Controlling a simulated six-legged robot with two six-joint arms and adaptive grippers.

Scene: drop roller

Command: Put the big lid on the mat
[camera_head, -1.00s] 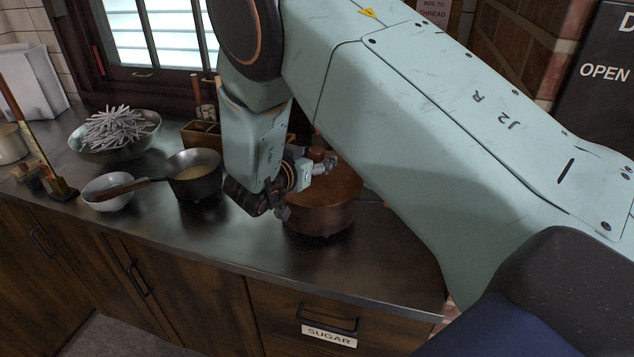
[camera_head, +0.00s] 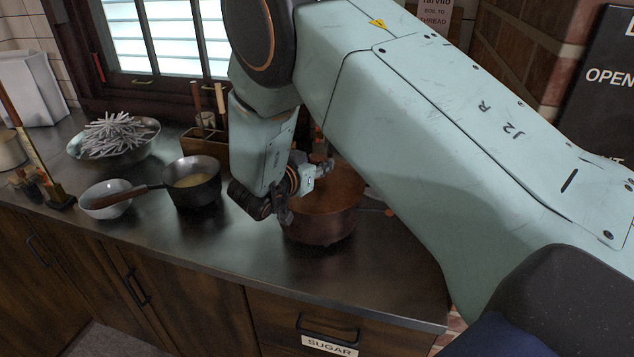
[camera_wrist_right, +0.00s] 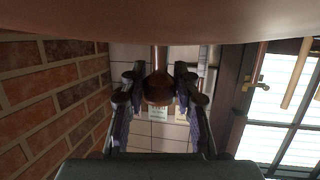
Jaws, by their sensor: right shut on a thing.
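The big lid (camera_head: 345,184) is copper-brown and sits at the top of a round copper pot (camera_head: 322,228) on the counter; I cannot tell whether it is seated or slightly raised. My right gripper (camera_head: 322,168) is at the lid's top, reaching in from the left side of the pot. In the right wrist view the gripper (camera_wrist_right: 158,88) is shut on the lid's brown knob (camera_wrist_right: 158,92), and the lid's underlying copper surface (camera_wrist_right: 160,18) fills the top of the picture. No mat is clearly visible. My left gripper is out of view.
A dark saucepan (camera_head: 192,183) with pale contents, a white bowl (camera_head: 106,203) and a large bowl of grey sticks (camera_head: 115,140) stand to the left. A wooden utensil box (camera_head: 207,150) is behind. The dark counter (camera_head: 215,240) is clear in front of the saucepan.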

